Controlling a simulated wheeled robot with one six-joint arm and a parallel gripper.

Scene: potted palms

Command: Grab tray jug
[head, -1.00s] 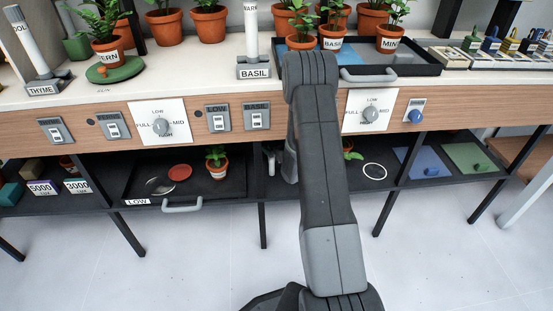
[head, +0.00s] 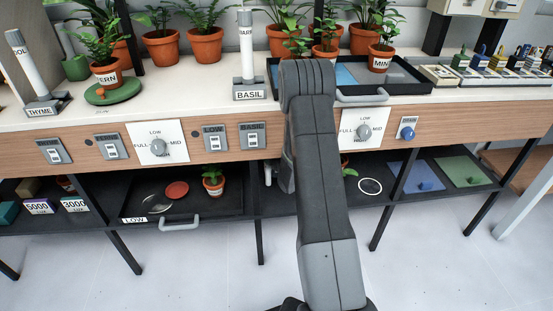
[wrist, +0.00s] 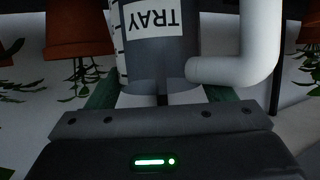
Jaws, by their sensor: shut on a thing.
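The jug (wrist: 158,68) is grey with a white label reading TRAY, upside down in the wrist view. A thick white curved handle or spout (wrist: 262,50) joins it at the right. My gripper (wrist: 160,95) is shut on the jug, with a green finger at each side of its body. In the head view my own arm hides the gripper and most or all of the jug; a small pale piece (head: 268,172) shows left of the arm, and I cannot tell if it belongs to the jug.
A black tray (head: 410,86) with potted plants stands on the counter (head: 190,92) at the back right. A BASIL post (head: 248,60) stands left of it. The shelf below holds a LOW tray (head: 215,205) with a small potted plant (head: 213,187). Open floor lies in front.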

